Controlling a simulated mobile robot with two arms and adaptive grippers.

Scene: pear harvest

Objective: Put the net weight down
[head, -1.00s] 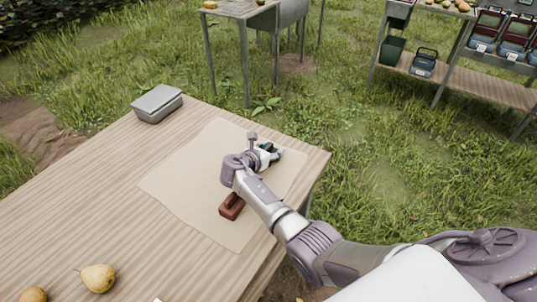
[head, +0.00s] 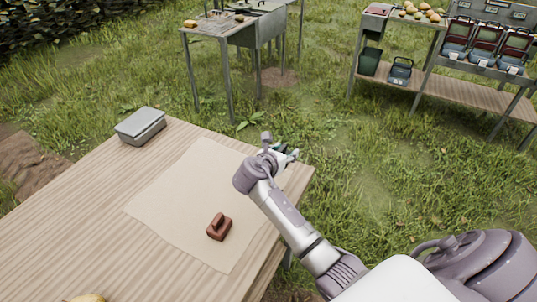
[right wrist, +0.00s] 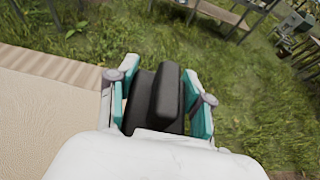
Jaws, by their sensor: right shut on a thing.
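My right gripper (head: 286,154) is at the far right corner of the wooden table. In the right wrist view its teal fingers are shut on a dark, near-black net weight (right wrist: 158,98), with grass behind it. In the head view the held weight is mostly hidden by the gripper. A second weight, red-brown with a handle (head: 219,227), stands on the beige cloth (head: 180,200) on the table, apart from the gripper. My left gripper is not in view.
A grey box (head: 140,126) stands at the table's back left edge. Much of the wooden table (head: 80,230) is bare. Across the grass are a small table (head: 215,28) and a shelf (head: 450,88) with crates and fruit.

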